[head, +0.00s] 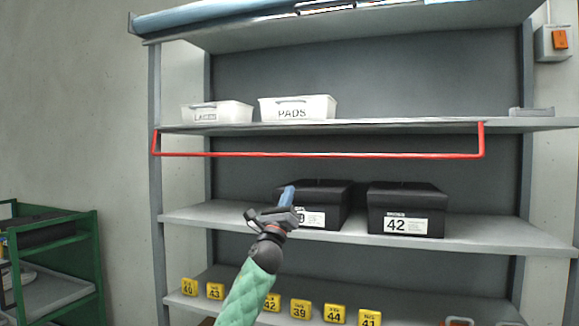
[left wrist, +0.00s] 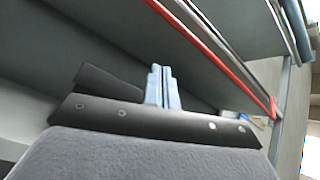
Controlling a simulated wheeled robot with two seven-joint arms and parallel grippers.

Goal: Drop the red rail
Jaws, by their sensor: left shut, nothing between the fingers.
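The red rail (head: 320,155) is a long thin bar running across the front of the shelf unit, just below the shelf with the white bins. Its two ends bend up to that shelf's edge. In the left wrist view the rail (left wrist: 210,50) crosses the upper right, apart from the fingers. My left gripper (head: 287,196) is shut and empty, in front of the left black shoe box and below the rail; its blue fingers (left wrist: 163,87) also show in the left wrist view. My right gripper is not in view.
White bins marked LACES (head: 217,113) and PADS (head: 298,108) stand on the shelf above the rail. Black shoe boxes (head: 330,195) (head: 406,205) stand on the shelf below. Yellow number tags (head: 300,309) line the lowest shelf. A green cart (head: 95,250) stands at left.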

